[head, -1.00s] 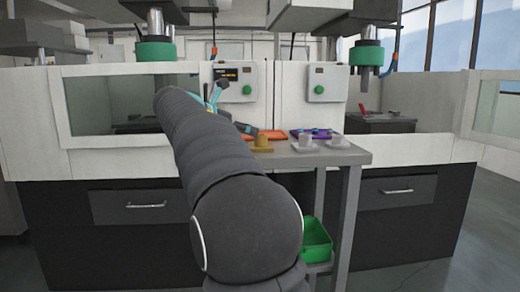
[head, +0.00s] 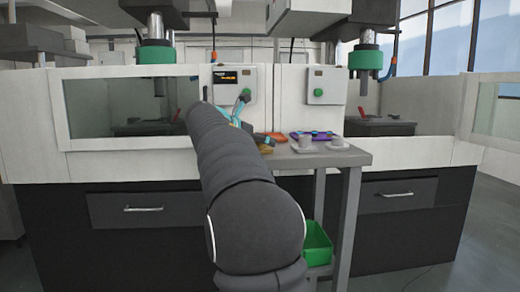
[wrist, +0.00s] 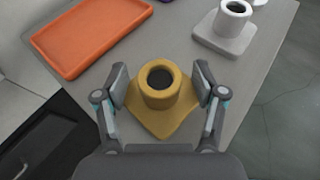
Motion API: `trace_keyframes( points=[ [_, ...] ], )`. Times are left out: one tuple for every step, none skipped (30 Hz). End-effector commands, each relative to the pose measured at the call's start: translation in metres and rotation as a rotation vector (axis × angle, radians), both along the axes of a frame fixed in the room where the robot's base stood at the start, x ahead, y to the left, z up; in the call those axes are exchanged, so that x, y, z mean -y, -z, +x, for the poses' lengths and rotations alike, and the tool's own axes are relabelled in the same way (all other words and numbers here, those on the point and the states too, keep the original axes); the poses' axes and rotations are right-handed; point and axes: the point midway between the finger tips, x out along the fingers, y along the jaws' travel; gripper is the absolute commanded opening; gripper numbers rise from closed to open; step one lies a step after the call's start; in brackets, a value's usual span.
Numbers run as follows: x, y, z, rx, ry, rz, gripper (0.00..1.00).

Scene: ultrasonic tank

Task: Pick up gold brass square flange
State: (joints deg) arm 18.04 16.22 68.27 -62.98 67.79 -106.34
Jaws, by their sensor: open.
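The gold brass square flange (wrist: 160,103) sits on the grey table in the wrist view, its square base turned cornerwise and its round collar facing up with a dark bore. My gripper (wrist: 161,82) is open, with one finger on each side of the flange's collar. I cannot tell whether the fingers touch it. In the head view my gripper (head: 238,108) is small and partly behind my arm, and the flange is mostly hidden there.
An orange tray (wrist: 93,35) lies at the upper left of the wrist view. A grey square flange (wrist: 226,30) stands at the upper right, near the table's edge (wrist: 262,85). A green bin (head: 317,243) sits below the table. Machines stand behind.

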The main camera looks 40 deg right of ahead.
Motion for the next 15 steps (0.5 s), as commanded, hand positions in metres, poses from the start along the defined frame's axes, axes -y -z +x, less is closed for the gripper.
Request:
trace_keyframes(
  points=[
    [-0.0002, -0.0001, 0.0, 0.0, 0.0, 0.0, 0.7],
    [-0.0003, -0.0001, 0.0, 0.0, 0.0, 0.0, 0.62],
    [-0.0003, -0.0001, 0.0, 0.0, 0.0, 0.0, 0.53],
    [-0.0003, -0.0001, 0.0, 0.0, 0.0, 0.0, 0.45],
    [-0.0004, -0.0002, -0.0001, 0.0, 0.0, 0.0, 0.38],
    [-0.0004, -0.0001, -0.0001, 0.0, 0.0, 0.0, 0.28],
    [-0.0004, -0.0002, -0.0001, 0.0, 0.0, 0.0, 0.2],
    [-0.0005, -0.0001, 0.0, 0.0, 0.0, 0.0, 0.12],
    [-0.0005, -0.0001, 0.0, 0.0, 0.0, 0.0, 0.03],
    [-0.0005, -0.0001, 0.0, 0.0, 0.0, 0.0, 0.0],
    [-0.0005, -0.0001, 0.0, 0.0, 0.0, 0.0, 0.0],
    [-0.0005, -0.0001, 0.0, 0.0, 0.0, 0.0, 0.0],
    [-0.0005, -0.0001, 0.0, 0.0, 0.0, 0.0, 0.0],
    [-0.0006, -0.0022, -0.0004, 0.003, 0.0, -0.002, 0.0],
    [-0.0006, -0.0022, -0.0004, 0.003, 0.0, -0.002, 0.0]
  ],
)
